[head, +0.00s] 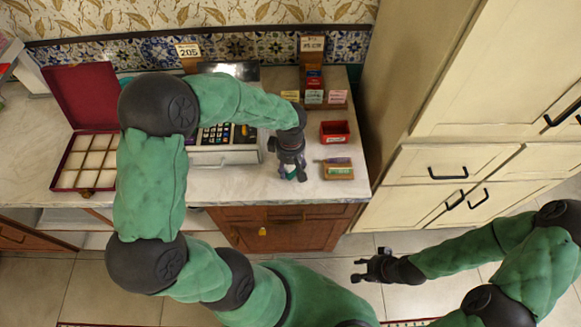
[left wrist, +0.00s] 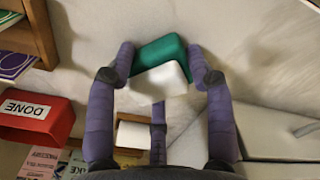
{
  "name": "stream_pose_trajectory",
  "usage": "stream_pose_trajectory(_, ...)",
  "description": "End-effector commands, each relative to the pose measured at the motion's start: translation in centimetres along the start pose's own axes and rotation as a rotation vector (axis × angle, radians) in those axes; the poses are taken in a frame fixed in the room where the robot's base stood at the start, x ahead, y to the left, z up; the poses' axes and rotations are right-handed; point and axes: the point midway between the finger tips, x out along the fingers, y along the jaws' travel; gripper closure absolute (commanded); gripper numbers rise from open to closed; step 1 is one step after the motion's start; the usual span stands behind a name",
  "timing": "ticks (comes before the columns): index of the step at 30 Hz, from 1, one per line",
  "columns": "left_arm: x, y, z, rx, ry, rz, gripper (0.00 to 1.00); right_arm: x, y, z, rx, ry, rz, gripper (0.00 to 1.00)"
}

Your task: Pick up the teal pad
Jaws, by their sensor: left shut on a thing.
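The teal pad (left wrist: 160,50), a small block with a teal top and a white lower face, sits between the two purple fingers of my left gripper (left wrist: 160,72) in the left wrist view. The fingers touch it at both sides. In the head view my left gripper (head: 291,175) points down over the counter, right of the cash register, and the pad is mostly hidden at its fingertips. I cannot tell whether the pad is clear of the counter. My right gripper (head: 360,270) is open and empty, out over the floor in front of the cabinets.
A red tray (head: 335,132) marked DONE and a small wooden holder (head: 338,172) lie right of my left gripper. The cash register (head: 222,146) stands to its left, and an open compartment box (head: 88,162) is further left. Card racks (head: 313,85) stand behind.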

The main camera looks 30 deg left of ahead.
Motion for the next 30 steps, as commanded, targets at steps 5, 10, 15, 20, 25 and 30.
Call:
stream_pose_trajectory(5,-0.2,0.0,0.0,0.0,0.0,0.0,0.75,-0.1,0.0,0.0,0.0,0.0,0.0,0.61)
stream_pose_trajectory(10,-1.6,0.1,-0.1,0.0,0.002,0.002,0.75,-0.5,-0.2,0.0,0.0,0.0,0.0,0.61)
stream_pose_trajectory(15,-4.0,0.0,0.5,0.003,0.001,0.002,0.75,-1.1,-0.4,0.1,0.0,0.0,0.0,0.61)
stream_pose_trajectory(20,-7.0,-0.6,2.9,0.005,0.002,0.005,0.75,-2.0,-0.7,0.1,0.0,0.0,0.0,0.61)
stream_pose_trajectory(25,-10.1,-1.6,6.4,0.01,0.001,0.002,0.75,-2.9,-1.0,0.1,0.0,0.0,0.0,0.61)
stream_pose_trajectory(30,-11.5,-2.5,9.9,0.007,0.001,0.002,0.75,-3.5,-1.2,0.1,0.0,0.0,0.0,0.61)
